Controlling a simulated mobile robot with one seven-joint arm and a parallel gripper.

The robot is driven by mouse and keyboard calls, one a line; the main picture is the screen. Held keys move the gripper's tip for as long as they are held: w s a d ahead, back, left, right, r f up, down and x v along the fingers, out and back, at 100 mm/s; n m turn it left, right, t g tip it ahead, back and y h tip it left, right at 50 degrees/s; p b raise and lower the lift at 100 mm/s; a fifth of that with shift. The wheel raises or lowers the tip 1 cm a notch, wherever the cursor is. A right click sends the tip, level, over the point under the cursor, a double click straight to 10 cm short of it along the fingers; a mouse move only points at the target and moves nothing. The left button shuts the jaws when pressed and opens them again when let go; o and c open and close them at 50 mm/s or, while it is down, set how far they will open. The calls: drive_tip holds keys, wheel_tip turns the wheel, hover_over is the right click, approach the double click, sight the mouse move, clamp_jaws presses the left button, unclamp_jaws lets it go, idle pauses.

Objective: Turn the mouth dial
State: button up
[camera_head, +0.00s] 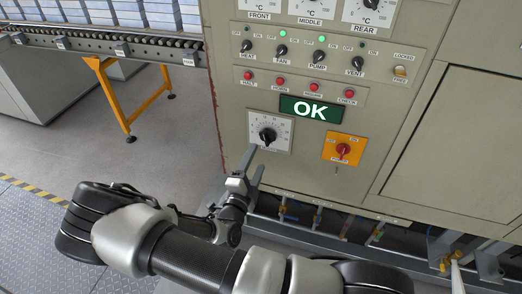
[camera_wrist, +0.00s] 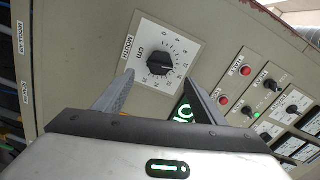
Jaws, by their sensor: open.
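The mouth dial (camera_head: 267,135) is a black knob on a white scale plate on the cabinet front, below the green OK display. In the wrist view the dial (camera_wrist: 160,64) shows "MOUTH" and "cm" lettering and a ring of numbers. My gripper (camera_head: 257,158) is open and empty, just below and in front of the plate. In the wrist view the gripper fingers (camera_wrist: 159,78) come up on either side of the knob's lower part, with a gap on each side. I see no contact with the knob.
An orange plate with a red rotary switch (camera_head: 343,150) sits right of the dial. The OK display (camera_head: 310,109), a row of red buttons (camera_head: 283,87) and black toggle knobs (camera_head: 282,50) are above. Pipes with valves (camera_head: 317,215) run below the cabinet. A roller conveyor (camera_head: 90,42) stands left.

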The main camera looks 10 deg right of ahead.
drive_tip(key=v, duration=0.8)
drive_tip(key=shift+s+a, duration=0.15)
drive_tip(key=shift+s, duration=0.15)
